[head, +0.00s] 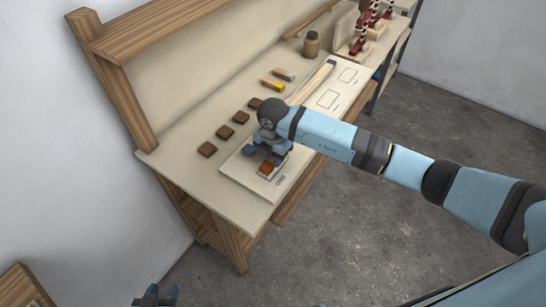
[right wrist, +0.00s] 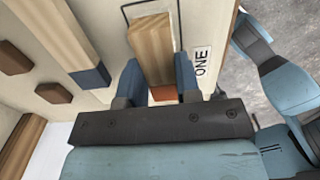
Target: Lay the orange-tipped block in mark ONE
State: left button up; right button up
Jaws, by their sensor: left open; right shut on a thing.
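My right gripper (right wrist: 157,82) is shut on the orange-tipped block (right wrist: 153,45), a plain wooden block whose orange end (right wrist: 164,93) lies between the blue fingers. The block is at mark ONE, inside or over its drawn outline (right wrist: 128,8); I cannot tell whether it touches the board. The ONE label (right wrist: 201,66) is just right of it. In the head view, the orange end (head: 266,168) shows below my right gripper (head: 270,156). A blue-tipped block (right wrist: 93,77) lies to the left, apart from it. My left gripper (head: 155,296) is open and empty, away from the bench.
The pale board (head: 233,168) lies along the bench front, with other outlined marks (head: 328,98) further back. Several brown pieces (head: 207,149) lie in a row left of it. A yellow-handled tool (head: 272,84), a jar (head: 311,44) and striped figures (head: 362,30) stand or lie farther back.

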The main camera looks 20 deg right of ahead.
jog(key=shift+f, duration=0.55)
jog(key=shift+f, duration=0.15)
jog(key=o, duration=0.9)
